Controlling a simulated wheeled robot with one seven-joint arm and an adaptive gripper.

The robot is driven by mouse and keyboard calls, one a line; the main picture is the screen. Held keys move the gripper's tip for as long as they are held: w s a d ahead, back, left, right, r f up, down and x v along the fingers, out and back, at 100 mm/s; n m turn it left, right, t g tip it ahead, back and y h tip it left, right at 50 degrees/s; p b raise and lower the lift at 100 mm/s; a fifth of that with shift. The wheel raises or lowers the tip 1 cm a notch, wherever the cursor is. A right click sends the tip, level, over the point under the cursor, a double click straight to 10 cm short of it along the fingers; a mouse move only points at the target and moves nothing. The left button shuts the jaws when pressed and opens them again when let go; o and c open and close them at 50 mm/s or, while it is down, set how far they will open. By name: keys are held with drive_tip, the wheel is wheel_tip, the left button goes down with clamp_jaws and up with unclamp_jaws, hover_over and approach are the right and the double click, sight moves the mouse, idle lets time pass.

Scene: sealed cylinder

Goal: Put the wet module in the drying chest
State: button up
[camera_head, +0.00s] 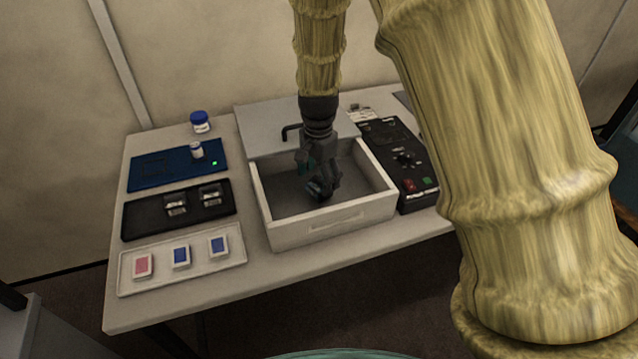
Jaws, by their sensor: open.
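The drying chest (282,235) is a white open-topped box with a grey inside, on the table. Its pale lid (262,125), with a black handle (290,132), lies back behind the opening. My gripper (321,189) points down inside the chest, open, near the middle of its floor. A small dark bluish shape shows at the fingertips; I cannot tell whether it is a module or part of the fingers. Two small dark modules with pale tops, a left one (176,204) and a right one (211,195), sit on a black tray (150,228). I cannot tell which module is wet.
A white tray (205,265) holds one red and two blue cards. A blue mat (142,178) carries a small white bottle (196,150) and a green light. A blue-capped jar (200,122) stands behind. A black control box (414,168) adjoins the chest's right side.

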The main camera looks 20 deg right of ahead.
sight(319, 179)
wheel_tip(319, 179, up, 9)
drive_tip(key=shift+f+b, duration=0.2)
drive_tip(key=shift+b, duration=0.1)
idle(1.1)
